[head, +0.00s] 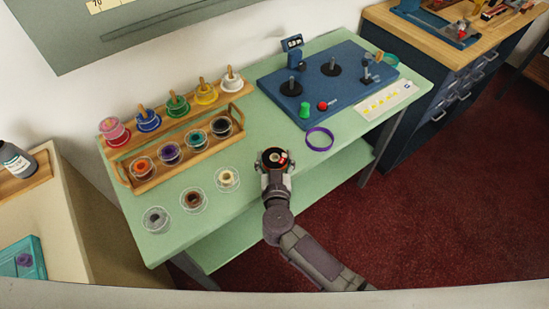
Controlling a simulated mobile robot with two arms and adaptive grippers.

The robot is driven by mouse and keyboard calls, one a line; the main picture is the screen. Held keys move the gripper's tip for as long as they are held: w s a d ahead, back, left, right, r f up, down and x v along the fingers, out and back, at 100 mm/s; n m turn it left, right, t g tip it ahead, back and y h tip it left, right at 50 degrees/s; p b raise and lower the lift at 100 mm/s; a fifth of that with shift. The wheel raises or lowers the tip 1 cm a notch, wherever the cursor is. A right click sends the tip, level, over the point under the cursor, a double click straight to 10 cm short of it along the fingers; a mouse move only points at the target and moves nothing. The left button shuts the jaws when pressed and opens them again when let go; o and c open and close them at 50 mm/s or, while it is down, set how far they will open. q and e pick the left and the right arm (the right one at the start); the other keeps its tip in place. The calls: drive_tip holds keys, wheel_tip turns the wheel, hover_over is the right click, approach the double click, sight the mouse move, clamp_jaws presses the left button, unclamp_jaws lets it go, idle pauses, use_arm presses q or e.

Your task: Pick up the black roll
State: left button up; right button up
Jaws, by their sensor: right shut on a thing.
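The black roll (265,155) is a dark ring with an orange-brown middle, near the front edge of the green counter (245,205). My right gripper (275,165) comes in from the lower right and is shut on the black roll, with a finger on either side of it. A small red and white detail shows at the roll's right side. I cannot tell whether the roll touches the counter. My left gripper is not in view.
A wooden tray (124,174) holds several cups, with several colored pots behind it. Three clear cups, one of them grey (156,219), stand in front. A purple ring (320,139) lies to the right, before a blue board (345,100) with black posts.

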sight(275, 157)
drive_tip(key=shift+r, duration=0.6)
wheel_tip(275, 157, up, 3)
drive_tip(key=shift+f+p, duration=0.2)
drive_tip(key=shift+p, duration=0.5)
drive_tip(key=w+d+r+p, duration=0.45)
drive_tip(key=d+r, duration=0.25)
drive_tip(key=d, duration=0.4)
use_arm(q)
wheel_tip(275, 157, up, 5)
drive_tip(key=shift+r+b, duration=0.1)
drive_tip(key=shift+b, duration=0.4)
use_arm(e)
drive_tip(key=s+d+r, duration=0.4)
drive_tip(key=s+r, duration=0.1)
drive_tip(key=s, duration=0.5)
drive_tip(key=s+d+r, duration=0.4)
drive_tip(key=s+r, duration=0.1)
drive_tip(key=s, duration=0.6)
drive_tip(key=shift+h, duration=0.3)
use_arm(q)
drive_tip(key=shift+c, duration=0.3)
use_arm(e)
drive_tip(key=shift+d, duration=0.1)
